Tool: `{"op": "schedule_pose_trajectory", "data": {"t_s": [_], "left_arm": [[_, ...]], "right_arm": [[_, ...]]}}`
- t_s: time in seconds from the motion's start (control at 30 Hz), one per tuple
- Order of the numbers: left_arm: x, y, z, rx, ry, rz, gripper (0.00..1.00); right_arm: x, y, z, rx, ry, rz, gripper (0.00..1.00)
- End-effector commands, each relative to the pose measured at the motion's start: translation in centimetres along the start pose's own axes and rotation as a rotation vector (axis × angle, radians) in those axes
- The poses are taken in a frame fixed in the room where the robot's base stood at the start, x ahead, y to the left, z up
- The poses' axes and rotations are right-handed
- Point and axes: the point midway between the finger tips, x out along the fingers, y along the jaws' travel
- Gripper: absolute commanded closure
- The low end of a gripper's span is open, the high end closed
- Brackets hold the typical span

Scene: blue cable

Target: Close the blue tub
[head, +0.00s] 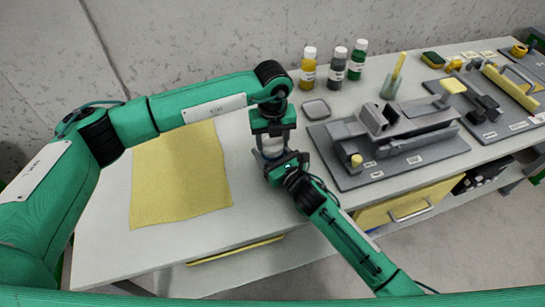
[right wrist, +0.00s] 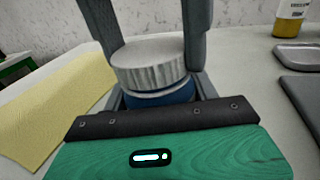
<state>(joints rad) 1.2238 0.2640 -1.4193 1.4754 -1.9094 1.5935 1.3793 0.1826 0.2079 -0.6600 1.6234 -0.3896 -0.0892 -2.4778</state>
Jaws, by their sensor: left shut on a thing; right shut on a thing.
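The blue tub (right wrist: 165,97) stands upright in the right wrist view, mostly hidden behind my right gripper. A white lid with a ridged rim (right wrist: 150,66) sits over its mouth, looking slightly tilted; I cannot tell whether it is fully seated. In the head view only a pale bit of the tub and lid (head: 272,147) shows between the grippers. My left gripper (head: 271,143) points down from above, its two dark fingers shut on the lid. My right gripper (head: 274,163) comes in low from the front right, shut around the tub's body.
A yellow cloth (head: 180,175) lies left on the pale table (head: 105,225). A small grey dish (head: 316,109) and a grey fixture board (head: 345,180) are to the right. Several bottles (head: 308,70) stand at the back. The table's front edge is close to the tub.

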Motion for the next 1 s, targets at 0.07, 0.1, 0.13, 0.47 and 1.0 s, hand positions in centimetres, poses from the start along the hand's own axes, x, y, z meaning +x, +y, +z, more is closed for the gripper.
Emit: {"op": "schedule_pose_trajectory", "data": {"t_s": [0.07,0.1,0.13,0.47,1.0], "left_arm": [[-0.08,-0.02,0.04,0.126,-0.001,0.0,0.73],[-0.08,-0.02,0.03,0.193,-0.001,0.0,0.73],[-0.08,-0.04,0.03,0.243,-0.001,0.0,0.73],[-0.01,-0.05,0.01,0.796,-0.002,0.0,0.73],[0.02,-0.05,-0.02,1.695,-0.001,0.001,0.73]], "right_arm": [[-0.01,0.01,-0.06,0.0,0.001,0.0,1.0],[-0.01,0.01,-0.06,0.0,0.001,0.0,1.0],[-0.01,0.02,-0.06,0.0,0.001,0.0,1.0],[-0.01,0.02,-0.05,0.0,0.001,0.0,1.0],[-0.01,0.03,-0.05,0.0,0.001,0.0,1.0]]}}
